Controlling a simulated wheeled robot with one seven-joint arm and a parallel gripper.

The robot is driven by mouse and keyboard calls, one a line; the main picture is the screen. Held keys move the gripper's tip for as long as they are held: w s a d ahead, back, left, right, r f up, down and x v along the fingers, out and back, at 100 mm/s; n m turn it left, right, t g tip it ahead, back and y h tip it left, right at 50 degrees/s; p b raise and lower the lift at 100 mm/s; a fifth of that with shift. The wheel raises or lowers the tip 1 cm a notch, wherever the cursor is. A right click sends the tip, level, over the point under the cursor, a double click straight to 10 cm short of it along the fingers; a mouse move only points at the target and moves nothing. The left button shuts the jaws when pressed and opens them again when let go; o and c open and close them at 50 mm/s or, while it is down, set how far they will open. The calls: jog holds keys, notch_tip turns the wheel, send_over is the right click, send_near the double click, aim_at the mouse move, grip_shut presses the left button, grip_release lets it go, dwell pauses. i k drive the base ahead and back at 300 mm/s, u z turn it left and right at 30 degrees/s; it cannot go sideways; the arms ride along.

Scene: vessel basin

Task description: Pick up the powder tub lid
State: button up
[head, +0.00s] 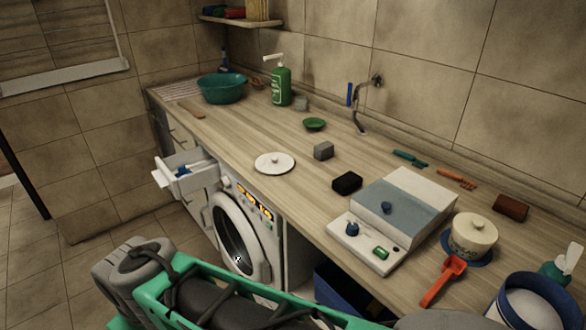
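A flat round white lid (274,162) with a small knob on top lies on the wooden counter (225,137), near its front edge above the washing machine. It looks like the powder tub lid, and nothing touches it. A large blue tub (533,303) with a white inside stands at the lower right, partly cut off by the frame. It appears to be open. Green and grey parts of my own body cross the bottom of the head view. I cannot make out my gripper's fingers in this view.
A grey block (323,151) and a black block (347,183) stand right of the lid. A scale-like white device (388,215), a lidded cream pot (472,237) and a red scoop (443,280) are farther right. An open drawer (187,176) juts out below the counter.

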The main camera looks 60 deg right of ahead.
aim_at(273, 163)
jog(key=z, duration=0.45)
jog(key=i, duration=1.65)
